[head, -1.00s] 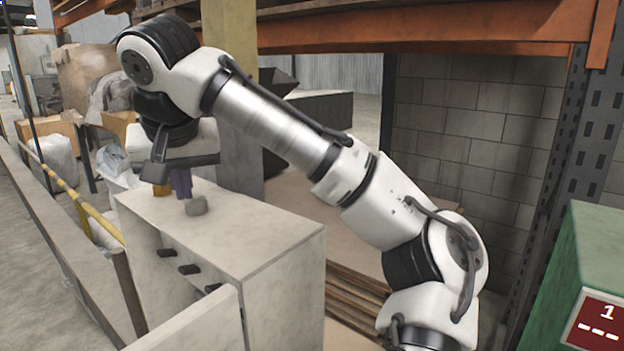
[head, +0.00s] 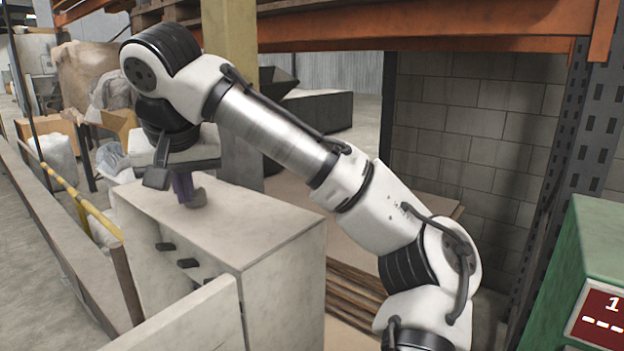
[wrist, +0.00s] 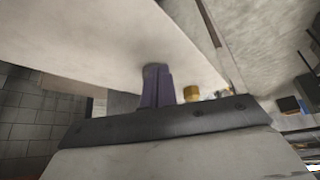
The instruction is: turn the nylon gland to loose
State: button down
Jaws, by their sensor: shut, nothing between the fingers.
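My gripper (head: 183,190) has purple fingers pointing down beside the stub. In the wrist view my gripper (wrist: 157,80) has its fingers together, with the tips right by the grey piece. I cannot tell whether they touch it. A brass fitting (wrist: 192,92) stands just right of the fingers in the wrist view. It is hidden in the head view.
Dark handles (head: 187,263) stick out of the cabinet's front. A yellow rail (head: 85,205) runs along the left. The cabinet top right of the stub is clear.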

jog(key=shift+w+d, duration=0.15)
jog(key=shift+d, duration=0.2)
dwell(0.3)
jog(key=shift+w+d+r+p, duration=0.1)
jog(key=shift+w+d+p, duration=0.1)
jog(key=shift+d+p, duration=0.45)
jog(key=shift+w+d+p, duration=0.2)
jog(key=shift+p, duration=0.15)
jog(key=shift+s+d, duration=0.15)
jog(key=shift+d, duration=0.05)
dwell(0.3)
notch_tip(320, 180, up, 6)
jog(key=shift+s+f, duration=0.1)
jog(key=shift+s, duration=0.05)
dwell(0.4)
